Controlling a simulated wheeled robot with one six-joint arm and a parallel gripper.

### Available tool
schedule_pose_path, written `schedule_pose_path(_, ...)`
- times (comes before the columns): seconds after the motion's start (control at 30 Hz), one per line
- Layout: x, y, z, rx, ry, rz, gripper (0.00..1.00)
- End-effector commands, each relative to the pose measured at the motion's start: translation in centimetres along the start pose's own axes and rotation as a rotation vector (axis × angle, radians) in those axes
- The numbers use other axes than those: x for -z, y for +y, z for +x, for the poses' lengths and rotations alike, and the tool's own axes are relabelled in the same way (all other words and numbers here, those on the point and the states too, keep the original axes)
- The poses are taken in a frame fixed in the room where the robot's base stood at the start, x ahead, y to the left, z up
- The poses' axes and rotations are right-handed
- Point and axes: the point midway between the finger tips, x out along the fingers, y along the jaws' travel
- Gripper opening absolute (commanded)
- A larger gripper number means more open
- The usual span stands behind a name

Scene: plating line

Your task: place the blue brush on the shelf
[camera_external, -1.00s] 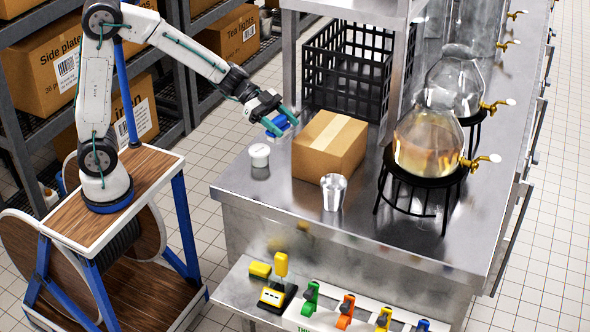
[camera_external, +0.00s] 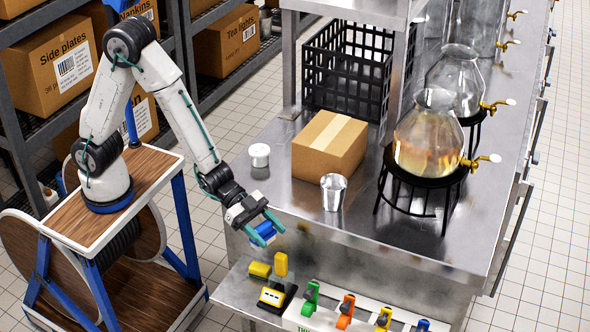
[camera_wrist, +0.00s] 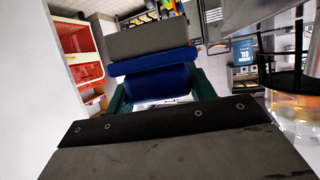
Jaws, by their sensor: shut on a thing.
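My gripper (camera_external: 262,222) is shut on the blue brush (camera_external: 262,234) in the external view. It holds the brush in the air in front of the steel counter's near left edge, above the lower front shelf (camera_external: 238,287). In the wrist view the blue brush (camera_wrist: 152,86) sits between the jaws, with a grey pad along its far side.
A white rack with green, orange, yellow and blue handled items (camera_external: 345,312) takes up the shelf's right part. On the counter stand a cardboard box (camera_external: 322,150), a metal cup (camera_external: 333,192), a white-lidded jar (camera_external: 260,155) and glass dispensers (camera_external: 428,140). The shelf's left end looks clear.

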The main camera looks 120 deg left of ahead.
Motion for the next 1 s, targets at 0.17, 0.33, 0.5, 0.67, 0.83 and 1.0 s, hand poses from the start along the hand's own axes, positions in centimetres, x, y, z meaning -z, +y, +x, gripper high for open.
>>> schedule_pose_path(0.17, -4.4, 0.8, 1.1, 0.095, -0.009, -0.041, 0.27)
schedule_pose_path(0.33, -8.1, 0.5, 1.2, 0.198, -0.006, -0.083, 0.27)
schedule_pose_path(0.5, -9.2, 0.3, 0.6, 0.241, -0.003, -0.100, 0.27)
schedule_pose_path(0.67, -12.8, 0.9, -0.3, 0.243, -0.008, -0.102, 0.27)
schedule_pose_path(0.83, -16.2, 1.4, -1.1, 0.242, -0.006, -0.101, 0.27)
schedule_pose_path(1.0, -17.6, 1.6, -1.2, 0.242, -0.002, -0.101, 0.27)
